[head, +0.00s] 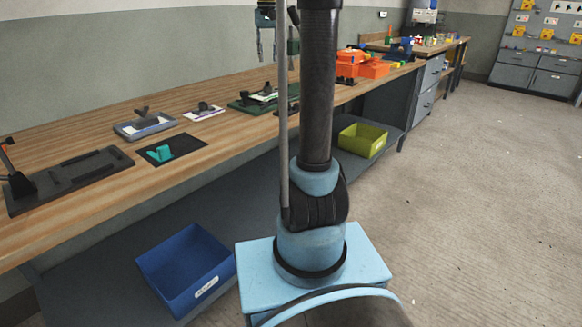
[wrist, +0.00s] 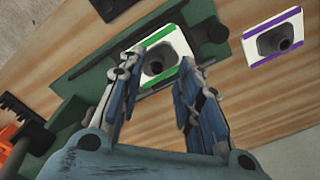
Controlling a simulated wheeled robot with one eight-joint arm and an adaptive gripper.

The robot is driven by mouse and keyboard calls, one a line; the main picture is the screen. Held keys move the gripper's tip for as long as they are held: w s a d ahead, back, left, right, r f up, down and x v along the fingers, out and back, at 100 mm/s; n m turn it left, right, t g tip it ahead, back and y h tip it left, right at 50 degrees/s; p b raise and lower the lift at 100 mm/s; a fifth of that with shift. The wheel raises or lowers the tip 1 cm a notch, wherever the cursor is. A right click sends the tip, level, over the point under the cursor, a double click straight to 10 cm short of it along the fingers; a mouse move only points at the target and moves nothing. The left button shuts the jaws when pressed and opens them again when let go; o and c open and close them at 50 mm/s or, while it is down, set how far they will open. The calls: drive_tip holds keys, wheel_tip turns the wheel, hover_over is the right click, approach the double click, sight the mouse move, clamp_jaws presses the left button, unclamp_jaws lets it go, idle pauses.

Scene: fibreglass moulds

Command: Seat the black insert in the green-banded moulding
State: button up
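The green-banded moulding (wrist: 166,47) is a white plate with green stripes and a dark grey raised part with a dark opening. It sits on a dark green fixture (wrist: 88,82), which also shows on the bench in the head view (head: 243,104). My gripper (wrist: 160,64) is open, its fingers either side of the moulding in the wrist view, with nothing visible between them. In the head view my gripper (head: 266,50) hangs above the bench near the fixture. I cannot pick out the black insert for certain; whether it is inside the dark opening cannot be told.
A purple-banded moulding (wrist: 273,40) lies to the right in the wrist view. A black toothed piece (wrist: 22,112) and an orange object (wrist: 8,140) are at left. The bench also holds a teal piece on a black mat (head: 157,162) and orange items (head: 360,65).

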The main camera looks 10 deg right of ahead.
drive_tip(key=s+f+n+t, duration=0.1)
drive_tip(key=s+f, duration=1.3)
drive_tip(key=s, duration=0.5)
drive_tip(key=s+f+t, duration=0.1)
drive_tip(key=s+f, duration=1.4)
drive_tip(key=s, duration=0.5)
drive_tip(key=shift+f+n, duration=0.25)
drive_tip(key=shift+n, duration=0.15)
drive_tip(key=shift+w+f, duration=0.2)
drive_tip(key=shift+w, duration=0.25)
